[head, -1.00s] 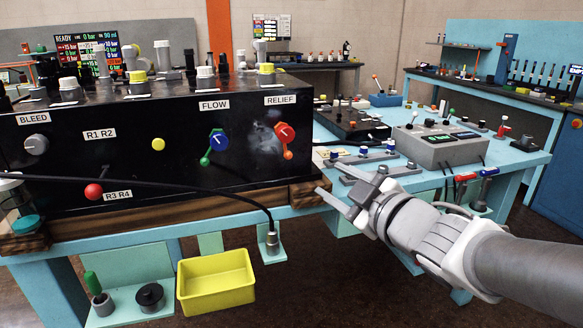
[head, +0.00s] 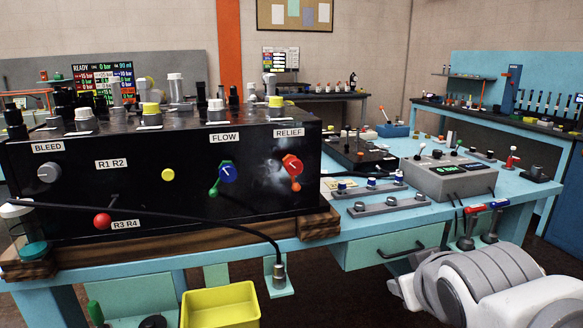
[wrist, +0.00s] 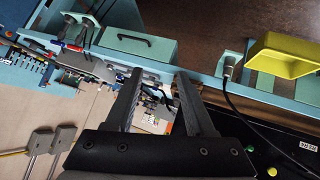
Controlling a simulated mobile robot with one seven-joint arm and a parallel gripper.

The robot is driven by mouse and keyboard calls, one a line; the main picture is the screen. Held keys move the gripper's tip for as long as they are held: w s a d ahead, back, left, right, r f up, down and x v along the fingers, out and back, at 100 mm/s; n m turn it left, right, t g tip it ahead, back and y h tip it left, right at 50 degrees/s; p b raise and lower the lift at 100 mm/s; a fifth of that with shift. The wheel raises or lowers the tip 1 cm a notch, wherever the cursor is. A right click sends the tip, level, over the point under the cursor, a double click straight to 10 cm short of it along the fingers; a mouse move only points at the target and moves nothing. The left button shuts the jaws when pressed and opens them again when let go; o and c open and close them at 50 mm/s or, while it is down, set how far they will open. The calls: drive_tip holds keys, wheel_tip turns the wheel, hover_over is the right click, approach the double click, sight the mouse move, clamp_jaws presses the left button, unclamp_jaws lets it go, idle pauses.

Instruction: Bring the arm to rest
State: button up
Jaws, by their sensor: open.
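My gripper (wrist: 160,78) shows in the wrist view with its two dark fingers apart and nothing between them. Beyond the fingers lie the bench edge and small parts on the bench top, at some distance. In the head view my arm (head: 480,288) is at the lower right, low in front of the bench; the fingertips cannot be made out there. The arm appears clear of the bench, but the exact gap cannot be judged.
A black panel box (head: 130,185) stands on the bench at left. A black hose (head: 150,211) runs across its front to a fitting (head: 279,270). A yellow bin (head: 220,306) hangs below. A drawer (head: 375,251) and grey control box (head: 450,178) lie near my arm.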

drive_tip(key=s+a+f+m+g+y+p, duration=0.15)
drive_tip(key=s+a+g, duration=0.25)
drive_tip(key=s, duration=0.6)
wheel_tip(320, 180, up, 16)
drive_tip(key=p, duration=1.6)
drive_tip(key=shift+w+m, duration=0.25)
drive_tip(key=shift+m, duration=0.1)
